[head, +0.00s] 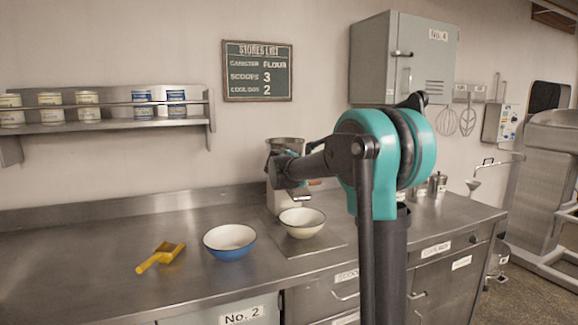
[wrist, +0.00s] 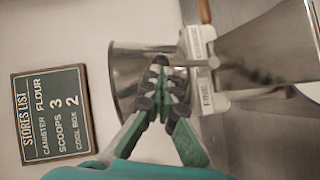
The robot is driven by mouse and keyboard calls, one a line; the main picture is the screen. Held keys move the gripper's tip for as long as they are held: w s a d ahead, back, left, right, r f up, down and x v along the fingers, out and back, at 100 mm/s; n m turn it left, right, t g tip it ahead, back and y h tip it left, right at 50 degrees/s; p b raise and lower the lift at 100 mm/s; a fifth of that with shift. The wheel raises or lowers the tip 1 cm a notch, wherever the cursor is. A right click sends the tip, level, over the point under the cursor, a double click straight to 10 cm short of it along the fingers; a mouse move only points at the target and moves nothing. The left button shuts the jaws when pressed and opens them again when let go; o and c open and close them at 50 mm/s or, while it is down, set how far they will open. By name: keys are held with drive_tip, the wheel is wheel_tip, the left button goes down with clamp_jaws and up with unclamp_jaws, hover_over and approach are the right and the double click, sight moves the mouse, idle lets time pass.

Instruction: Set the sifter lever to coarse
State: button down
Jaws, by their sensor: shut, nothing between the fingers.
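The sifter (head: 286,143) stands at the back of the steel counter, partly hidden behind my arm in the head view. In the wrist view its round metal hopper (wrist: 125,72) is behind my fingers. A white label that seems to read "FINE" (wrist: 207,97) and a second pale label (wrist: 199,40) sit beside it. A small grey knob (wrist: 213,62), possibly the lever's end, shows between the labels. My gripper (wrist: 161,80) is shut and empty, in front of the hopper's label side; contact cannot be told. It also shows in the head view (head: 284,170).
A cream bowl (head: 302,222) stands below the sifter. A blue bowl (head: 230,241) and a yellow scoop (head: 161,257) lie to the left on the counter (head: 90,265). A stores list board (head: 257,71) hangs behind. A grey wall cabinet (head: 403,60) is at upper right.

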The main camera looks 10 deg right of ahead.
drive_tip(key=d+m+y, duration=0.1)
drive_tip(key=w+d+m+g, duration=0.1)
drive_tip(key=d, duration=0.1)
drive_tip(key=shift+y, duration=0.4)
drive_tip(key=shift+d, duration=0.1)
drive_tip(key=shift+r, duration=0.1)
idle(0.4)
